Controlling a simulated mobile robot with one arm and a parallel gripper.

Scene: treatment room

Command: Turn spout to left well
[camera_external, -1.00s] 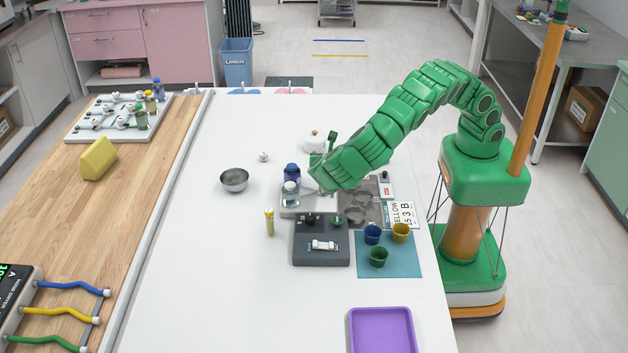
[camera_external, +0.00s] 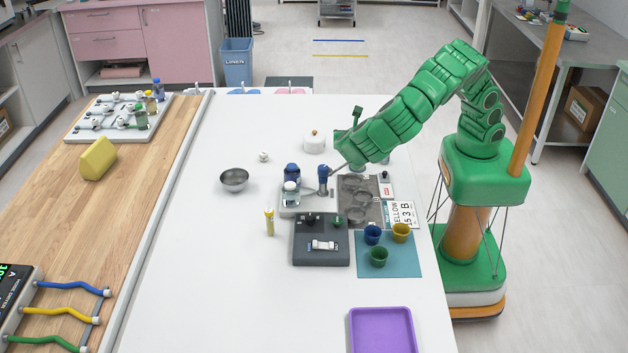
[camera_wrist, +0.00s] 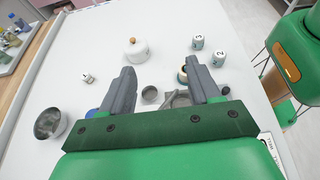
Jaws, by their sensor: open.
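A blue upright post (camera_external: 322,178) stands on a light grey base (camera_external: 290,210), with a grey bar that looks like the spout at its foot. A dark blue bottle (camera_external: 292,171) and a white ball (camera_external: 291,187) are on the left of that base. A dark plate with round grey wells (camera_external: 358,212) lies to the right. My gripper (camera_external: 340,167) is just above and right of the post, and I see no hold on it. In the wrist view my gripper (camera_wrist: 160,72) has its two grey fingers wide apart, with nothing clasped between them. The post is mostly hidden there.
Small cups sit on a blue mat (camera_external: 405,265). A metal bowl (camera_external: 234,179) is left, a white jar (camera_external: 314,142) behind. The white table's left front is clear.

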